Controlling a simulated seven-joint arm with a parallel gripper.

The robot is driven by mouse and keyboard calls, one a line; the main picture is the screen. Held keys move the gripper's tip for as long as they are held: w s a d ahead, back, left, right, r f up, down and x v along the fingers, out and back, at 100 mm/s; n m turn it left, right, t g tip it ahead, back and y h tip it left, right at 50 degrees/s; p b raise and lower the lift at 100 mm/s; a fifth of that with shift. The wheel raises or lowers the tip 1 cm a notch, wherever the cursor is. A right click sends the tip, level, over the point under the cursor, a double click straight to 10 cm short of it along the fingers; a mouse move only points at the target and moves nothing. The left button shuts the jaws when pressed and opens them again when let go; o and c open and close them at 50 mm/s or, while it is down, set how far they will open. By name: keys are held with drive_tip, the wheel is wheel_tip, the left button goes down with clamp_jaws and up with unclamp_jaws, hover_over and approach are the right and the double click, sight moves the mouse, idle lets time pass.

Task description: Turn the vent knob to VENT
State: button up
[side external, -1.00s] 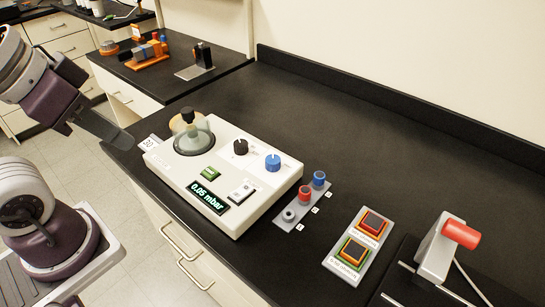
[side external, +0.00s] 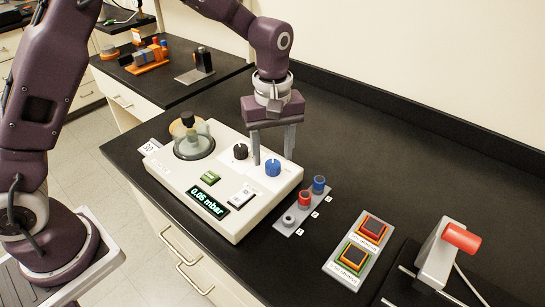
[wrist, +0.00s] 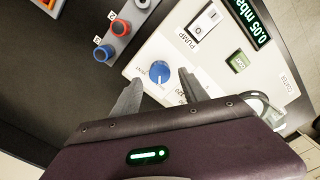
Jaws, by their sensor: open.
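A white instrument box (side external: 222,225) stands on the black bench, with a green display reading 0.05 mbar. My gripper (side external: 273,158) is open and empty, pointing down at the blue knob. In the wrist view its fingertips (wrist: 156,82) lie to either side of that knob; I cannot tell their exact height. The black knob is hidden there.
A glass dome (side external: 193,140) stands at the box's left, and a PUMP switch (side external: 241,196) and green button (side external: 208,179) sit in front. Right are a strip with red and blue caps (side external: 290,222), a two-button panel (side external: 357,248) and a red-handled lever (side external: 440,250).

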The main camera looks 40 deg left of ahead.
sight(272, 165)
wheel_tip(272, 165, down, 2)
drive_tip(key=shift+f, duration=0.1)
clamp_jaws()
